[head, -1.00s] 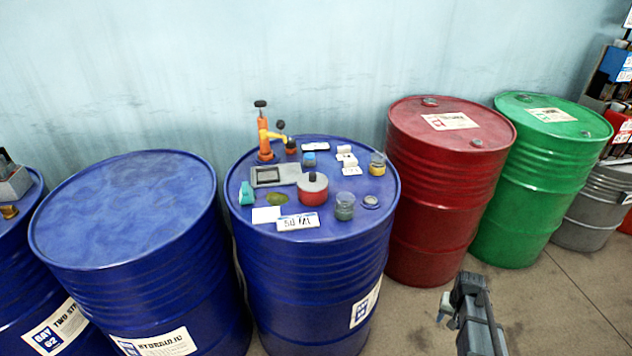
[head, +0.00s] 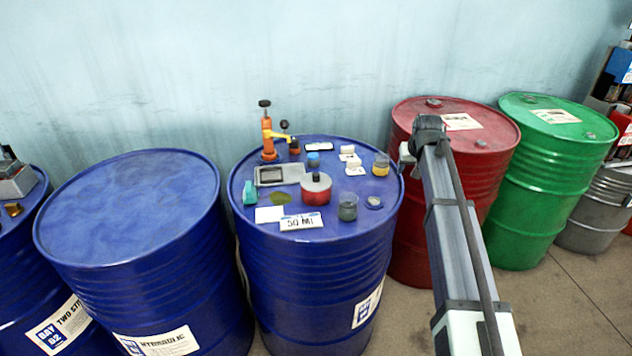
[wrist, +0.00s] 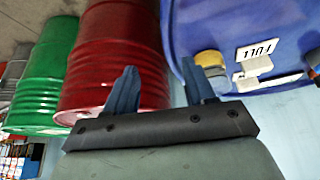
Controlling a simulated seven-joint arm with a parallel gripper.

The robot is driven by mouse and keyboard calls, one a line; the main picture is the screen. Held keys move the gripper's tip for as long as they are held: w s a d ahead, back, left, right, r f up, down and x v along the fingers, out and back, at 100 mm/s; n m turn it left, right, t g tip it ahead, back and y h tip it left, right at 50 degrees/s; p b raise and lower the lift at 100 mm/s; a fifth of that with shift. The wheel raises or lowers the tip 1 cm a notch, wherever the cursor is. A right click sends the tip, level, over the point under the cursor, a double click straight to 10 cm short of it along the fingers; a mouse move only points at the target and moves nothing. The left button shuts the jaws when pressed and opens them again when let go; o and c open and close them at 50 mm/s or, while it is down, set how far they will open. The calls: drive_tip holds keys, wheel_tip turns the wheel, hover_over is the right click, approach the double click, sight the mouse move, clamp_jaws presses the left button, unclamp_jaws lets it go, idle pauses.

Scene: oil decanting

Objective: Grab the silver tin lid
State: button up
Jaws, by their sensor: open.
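A small round silver lid (head: 373,203) lies flat near the right front edge of the middle blue drum's top (head: 245,225). It is beside a glass jar with dark contents (head: 348,207). A red tin with a grey top and black knob (head: 316,190) stands left of the jar. My gripper (head: 405,158) is in the air by the drum's right edge, in front of the red drum, apart from the lid. In the wrist view my gripper (wrist: 160,90) is open, with nothing between its two blue fingers. I cannot make out the silver lid in the wrist view.
An orange hand pump (head: 268,135), a grey tray (head: 280,175), a yellow jar (head: 381,164), a white card (head: 301,222) and white blocks crowd the drum top. A red drum (head: 410,235) and a green drum (head: 540,190) stand right. The left blue drum top (head: 130,205) is bare.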

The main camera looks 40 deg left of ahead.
drive_tip(key=s+a+r+n+g, duration=0.1)
drive_tip(key=s+a+r+n, duration=0.1)
drive_tip(key=s+a+r, duration=0.3)
drive_tip(key=s+a+r+n+g, duration=0.1)
drive_tip(key=s+a+r+n, duration=0.25)
drive_tip(key=a, duration=0.45)
wheel_tip(320, 180, up, 7)
drive_tip(key=n+g+h, duration=0.3)
drive_tip(key=n, duration=0.2)
hover_over(317, 174)
drive_tip(key=shift+m, duration=0.25)
wheel_tip(317, 174, down, 8)
drive_tip(key=shift+s+r, duration=0.1)
drive_tip(key=shift+a+f, duration=0.1)
drive_tip(key=shift+f, duration=2.95)
clamp_jaws()
